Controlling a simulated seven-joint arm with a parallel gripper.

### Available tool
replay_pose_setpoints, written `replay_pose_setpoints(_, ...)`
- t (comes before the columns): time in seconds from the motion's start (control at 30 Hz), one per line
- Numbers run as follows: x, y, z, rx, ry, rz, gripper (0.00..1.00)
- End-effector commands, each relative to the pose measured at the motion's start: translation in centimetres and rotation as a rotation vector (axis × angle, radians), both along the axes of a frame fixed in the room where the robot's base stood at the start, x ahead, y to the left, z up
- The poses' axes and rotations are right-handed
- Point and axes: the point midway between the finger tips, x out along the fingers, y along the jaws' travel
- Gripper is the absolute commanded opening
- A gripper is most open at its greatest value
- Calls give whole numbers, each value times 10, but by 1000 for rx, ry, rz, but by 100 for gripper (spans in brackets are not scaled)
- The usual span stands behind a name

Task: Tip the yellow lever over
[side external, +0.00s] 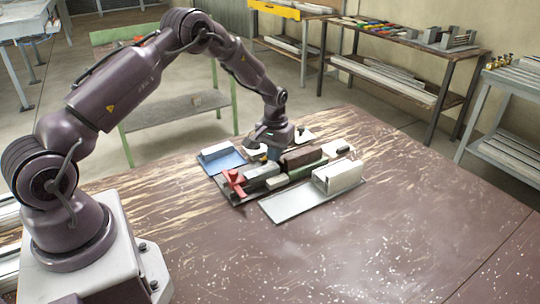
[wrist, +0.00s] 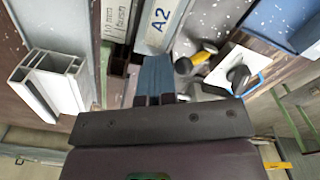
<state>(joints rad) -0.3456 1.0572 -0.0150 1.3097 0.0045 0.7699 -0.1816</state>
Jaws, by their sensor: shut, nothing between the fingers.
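A small yellow part (wrist: 201,57), which looks like the yellow lever, shows in the wrist view between dark rounded pieces, just right of my gripper's fingers. In the side external view I cannot clearly pick it out. My gripper (wrist: 155,62) is shut and empty, its blue fingers together and pointing down over the clamp fixture. In the side external view my gripper (side external: 273,154) is low at the back of the fixture, behind the grey block (side external: 262,172). A gap shows between the fingers and the yellow part in the wrist view; their heights are hard to compare.
A red clamp handle (side external: 235,182) stands at the fixture's front left. A blue tray (side external: 233,163) lies at left, and a white profile (side external: 338,176) stands on a grey plate at right; the profile's hollow end shows in the wrist view (wrist: 48,80). The table's front is clear.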

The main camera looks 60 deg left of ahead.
Motion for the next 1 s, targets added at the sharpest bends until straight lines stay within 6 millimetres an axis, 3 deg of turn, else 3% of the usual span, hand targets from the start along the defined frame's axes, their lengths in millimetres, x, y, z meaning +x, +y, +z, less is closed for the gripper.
replay_pose_setpoints(0.03, -6, 11, -8, 11, 11, 10, 0)
replay_pose_setpoints(0.2, -7, 21, -8, 15, 12, 13, 0)
replay_pose_setpoints(1.0, -8, 47, -9, 11, 18, 11, 0)
